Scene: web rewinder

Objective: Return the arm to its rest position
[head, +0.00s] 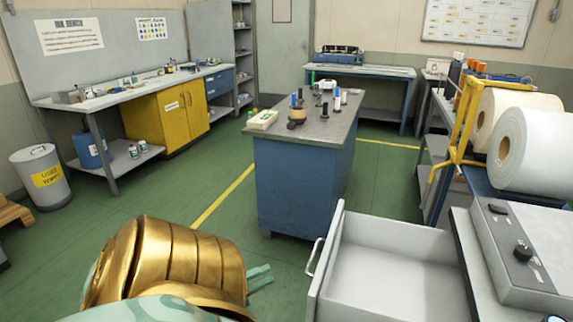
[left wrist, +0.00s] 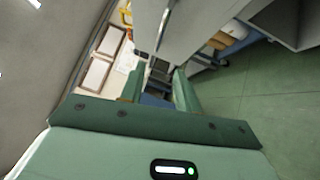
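My left arm is gold and comes in from the lower left of the head view. The green fingers of my left gripper (head: 262,275) stick out past its right end. In the left wrist view my left gripper (left wrist: 158,82) shows its two fingers apart, with nothing held between them. In the head view the fingertips are left of the drawer handle (head: 314,257), with floor showing between. The grey drawer (head: 395,249) is pulled open and its inside looks empty. My right gripper is in neither view.
A blue cabinet (head: 297,188) with bottles and small items on top stands ahead. White rolls (head: 535,150) and a control panel (head: 525,250) are at right. A yellow cupboard (head: 168,112) and a grey bin (head: 41,178) are at left. Green floor (head: 160,195) is clear between.

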